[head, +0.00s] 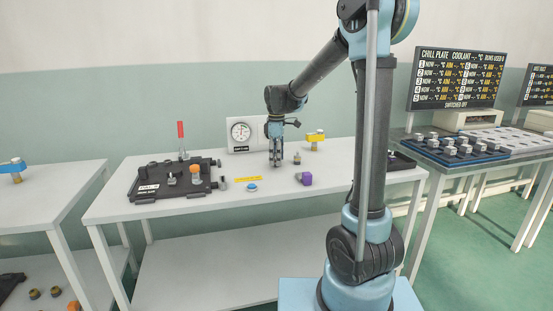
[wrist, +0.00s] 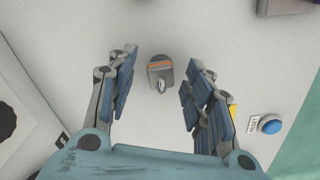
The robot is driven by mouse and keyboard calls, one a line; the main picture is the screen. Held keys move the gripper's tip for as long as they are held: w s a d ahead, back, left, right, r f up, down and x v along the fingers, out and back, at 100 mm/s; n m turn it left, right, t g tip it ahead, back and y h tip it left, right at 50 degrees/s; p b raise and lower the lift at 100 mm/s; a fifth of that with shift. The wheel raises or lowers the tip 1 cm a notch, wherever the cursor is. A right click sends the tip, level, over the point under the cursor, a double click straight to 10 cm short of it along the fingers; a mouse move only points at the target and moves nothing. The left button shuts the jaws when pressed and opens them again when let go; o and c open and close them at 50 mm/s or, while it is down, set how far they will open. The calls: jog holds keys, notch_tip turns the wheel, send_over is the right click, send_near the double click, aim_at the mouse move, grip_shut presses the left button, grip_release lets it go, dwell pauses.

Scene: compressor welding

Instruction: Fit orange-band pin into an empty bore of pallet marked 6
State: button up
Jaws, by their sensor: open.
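The orange-band pin is a short grey piece (wrist: 160,72) with an orange stripe, lying ahead of the open fingers in the wrist view. In the head view a small grey piece (head: 297,158), just right of my gripper, appears to be this pin; its band is too small to make out. My gripper (head: 276,162) points down over the middle of the white bench. Its fingers (wrist: 158,92) are wide apart with nothing between them. No number 6 is legible on any pallet. Pallets on the right table include a dark blue one (head: 487,155) with several grey blocks and a pale one (head: 547,146).
A black fixture (head: 150,178) with a red upright handle stands at the bench's left. A dial gauge box (head: 241,146) stands behind my gripper. A blue button (head: 251,187), a purple piece (head: 305,179) and a yellow-topped piece (head: 315,136) stand nearby. Bench front is mostly clear.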

jog(key=shift+c, duration=0.2)
grip_shut()
jog(key=c, duration=1)
grip_release()
grip_shut()
jog(key=shift+o, duration=0.2)
grip_release()
grip_shut()
jog(key=shift+r, duration=0.4)
jog(key=shift+r, duration=1.7)
